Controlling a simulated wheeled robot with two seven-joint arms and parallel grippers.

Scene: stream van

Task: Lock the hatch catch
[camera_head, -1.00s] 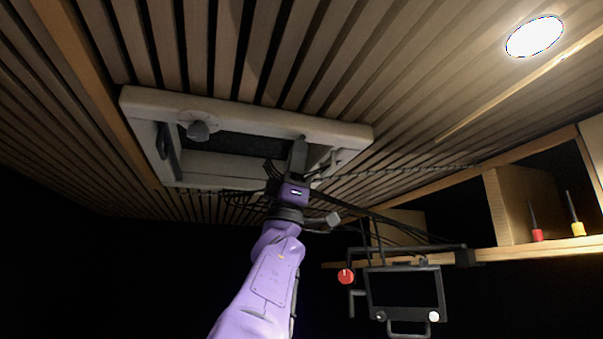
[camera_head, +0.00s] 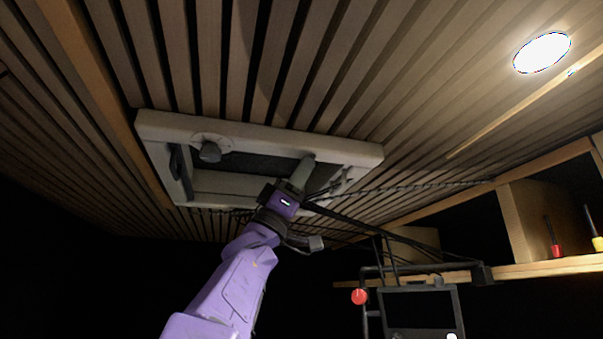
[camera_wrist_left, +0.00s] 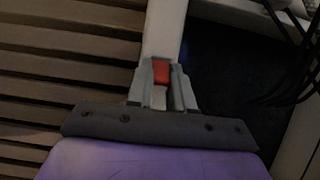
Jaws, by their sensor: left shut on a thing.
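The pale rectangular hatch frame (camera_head: 345,150) is set in the slatted ceiling around a dark opening. A grey round knob on a disc-shaped base (camera_head: 210,151) sits at its left part. My left gripper (camera_head: 303,172) reaches up to the right part of the frame, apart from that knob. In the left wrist view its fingers (camera_wrist_left: 161,80) are shut on a small red piece (camera_wrist_left: 161,71), which lies against a pale bar of the frame. The red piece is hidden in the head view, and most of its shape is covered by the fingers. My right gripper is out of view.
Black cables (camera_head: 350,217) run beside my left wrist. A black-framed screen (camera_head: 420,308) hangs below right, with a red knob (camera_head: 359,296) beside it. A wooden shelf (camera_head: 550,268) holds red and yellow tools at right. A round ceiling lamp (camera_head: 542,52) is lit.

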